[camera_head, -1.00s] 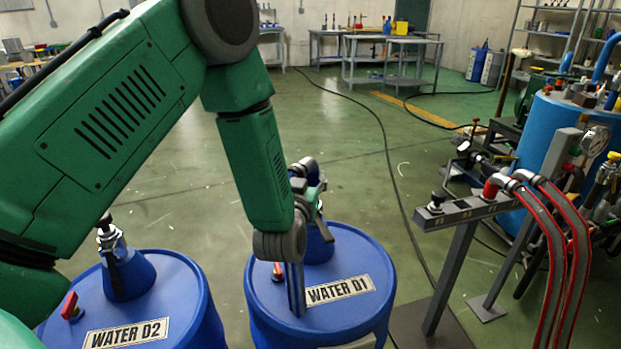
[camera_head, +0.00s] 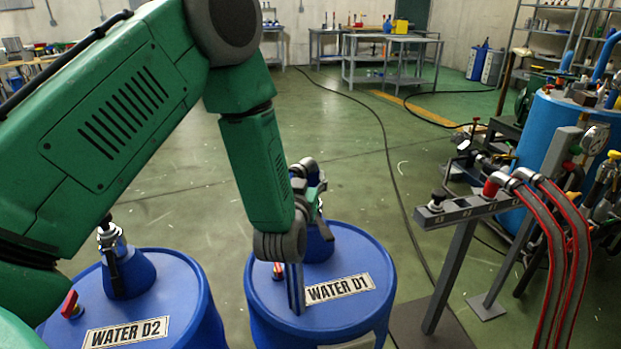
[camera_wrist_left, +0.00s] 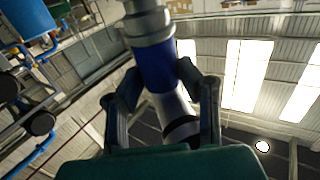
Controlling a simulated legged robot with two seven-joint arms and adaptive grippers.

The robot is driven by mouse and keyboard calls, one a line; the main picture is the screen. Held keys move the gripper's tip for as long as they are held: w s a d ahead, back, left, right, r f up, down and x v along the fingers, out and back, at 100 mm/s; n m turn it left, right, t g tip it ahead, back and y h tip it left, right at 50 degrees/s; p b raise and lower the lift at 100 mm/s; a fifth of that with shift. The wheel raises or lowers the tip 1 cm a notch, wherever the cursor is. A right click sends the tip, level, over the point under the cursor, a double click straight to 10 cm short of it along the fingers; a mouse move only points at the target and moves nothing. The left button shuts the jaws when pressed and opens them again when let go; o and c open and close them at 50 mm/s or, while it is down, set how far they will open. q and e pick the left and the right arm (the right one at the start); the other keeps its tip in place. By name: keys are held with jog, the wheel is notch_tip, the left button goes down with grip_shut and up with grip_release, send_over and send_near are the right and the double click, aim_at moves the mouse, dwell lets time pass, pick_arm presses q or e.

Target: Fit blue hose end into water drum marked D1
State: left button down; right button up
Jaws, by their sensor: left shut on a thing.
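The blue water drum marked D1 (camera_head: 338,314) stands low in the middle of the head view, with its label and a raised blue neck (camera_head: 318,247) on top. My left gripper (camera_head: 318,201) is just above that neck, partly hidden behind my forearm. In the wrist view my left gripper (camera_wrist_left: 158,72) is shut on a grey metal hose end with a blue band (camera_wrist_left: 156,65). A grey bend of it (camera_head: 309,166) shows above the gripper in the head view. My arm hides where its lower end meets the neck, so I cannot tell if it is inside. My right gripper is not in view.
The drum marked D2 (camera_head: 180,306) stands to the left, with its own fitting (camera_head: 112,240). A grey stand (camera_head: 455,212) with red-striped hoses (camera_head: 553,250) is at right. A dark cable crosses the open green floor (camera_head: 340,130).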

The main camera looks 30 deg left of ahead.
pick_arm(q)
jog(key=shift+f+b, duration=1)
jog(key=shift+f, duration=0.55)
jog(key=c, duration=1)
grip_release()
jog(key=shift+c, duration=0.2)
jog(key=shift+f, duration=0.1)
jog(key=v, duration=1.2)
